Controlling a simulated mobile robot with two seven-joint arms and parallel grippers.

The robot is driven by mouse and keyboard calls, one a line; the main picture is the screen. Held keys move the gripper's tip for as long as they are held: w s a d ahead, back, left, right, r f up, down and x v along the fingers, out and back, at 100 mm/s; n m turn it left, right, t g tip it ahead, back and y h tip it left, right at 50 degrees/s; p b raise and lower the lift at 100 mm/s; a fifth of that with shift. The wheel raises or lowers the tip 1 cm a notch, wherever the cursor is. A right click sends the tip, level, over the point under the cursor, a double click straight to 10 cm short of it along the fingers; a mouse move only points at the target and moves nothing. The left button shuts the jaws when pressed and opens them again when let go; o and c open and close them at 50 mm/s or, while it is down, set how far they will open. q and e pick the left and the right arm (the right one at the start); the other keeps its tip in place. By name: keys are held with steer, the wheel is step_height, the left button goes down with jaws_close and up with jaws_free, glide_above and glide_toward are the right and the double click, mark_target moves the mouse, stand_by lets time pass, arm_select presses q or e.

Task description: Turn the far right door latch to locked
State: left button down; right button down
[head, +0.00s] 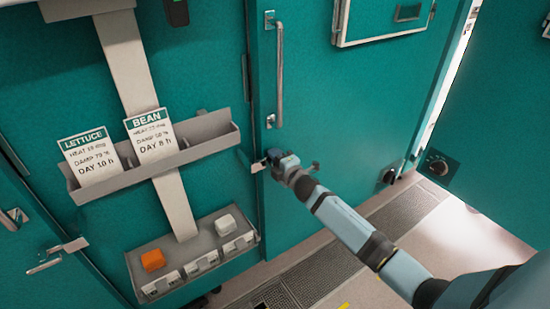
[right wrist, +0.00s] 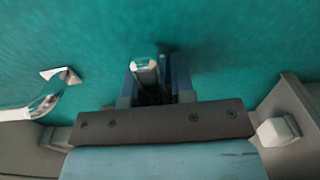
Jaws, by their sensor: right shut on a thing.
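My right gripper (head: 277,158) is at the teal door (head: 330,110), beside its left edge and below the long vertical handle. In the right wrist view my right gripper (right wrist: 150,82) is shut on a small metal latch lever (right wrist: 145,67), which stands between the two fingers. In the head view a short pale piece of the latch (head: 258,166) shows just left of the fingers; the rest is hidden by the gripper. I cannot tell from these frames whether the latch is locked. My left gripper is not in view.
A long vertical handle (head: 279,75) is above my right gripper. A grey rack (head: 212,133) holds LETTUCE and BEAN cards, and a lower tray (head: 133,262) holds an orange block and pale blocks. Another teal door (head: 505,130) stands at the right. Floor grating (head: 325,270) lies below.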

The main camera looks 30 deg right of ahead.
stand_by(0.3)
steer(key=c, duration=1.1)
jaws_free()
steer(key=s, duration=0.9)
steer(key=s+d, duration=0.1)
steer(key=s, duration=0.3)
steer(key=shift+s+p, duration=0.3)
steer(key=shift+s, duration=0.1)
